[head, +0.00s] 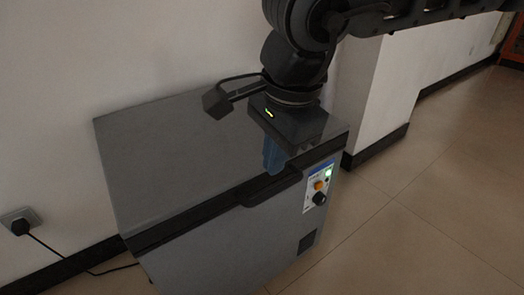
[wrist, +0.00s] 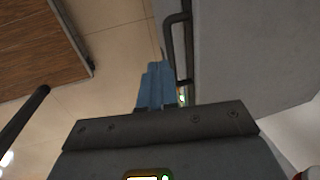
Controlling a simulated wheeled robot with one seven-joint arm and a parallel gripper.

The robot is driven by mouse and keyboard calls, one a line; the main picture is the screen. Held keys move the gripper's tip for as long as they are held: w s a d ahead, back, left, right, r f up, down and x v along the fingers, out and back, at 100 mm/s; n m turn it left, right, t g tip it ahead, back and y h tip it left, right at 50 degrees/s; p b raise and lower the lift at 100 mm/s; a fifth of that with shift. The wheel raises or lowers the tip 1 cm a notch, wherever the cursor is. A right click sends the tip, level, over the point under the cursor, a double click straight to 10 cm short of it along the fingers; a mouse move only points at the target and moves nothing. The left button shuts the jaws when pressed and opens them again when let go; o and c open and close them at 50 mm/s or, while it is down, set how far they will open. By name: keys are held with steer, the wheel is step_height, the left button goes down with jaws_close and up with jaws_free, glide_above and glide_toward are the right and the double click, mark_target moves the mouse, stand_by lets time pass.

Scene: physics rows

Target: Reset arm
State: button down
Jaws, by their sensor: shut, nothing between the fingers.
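My gripper (head: 273,166) is at the lower end of my arm, over the front part of a grey chest freezer's lid (head: 165,150). Its blue fingers point down and are together, with nothing between them. The fingertips show near the dark front handle (head: 272,188); whether they touch the freezer I cannot tell. In the wrist view the closed blue fingers (wrist: 156,72) show beside the handle (wrist: 174,45). The lid looks closed.
The freezer's front has a control panel (head: 319,187) with a green light and knobs. A wall socket (head: 20,220) with a plugged cable is at left. A white pillar (head: 375,95) stands behind right. Tiled floor (head: 420,230) at right is clear.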

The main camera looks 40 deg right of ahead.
steer(key=shift+s+r, duration=0.4)
steer(key=shift+s, duration=0.2)
steer(key=shift+s+r, duration=0.4)
steer(key=shift+s, duration=0.2)
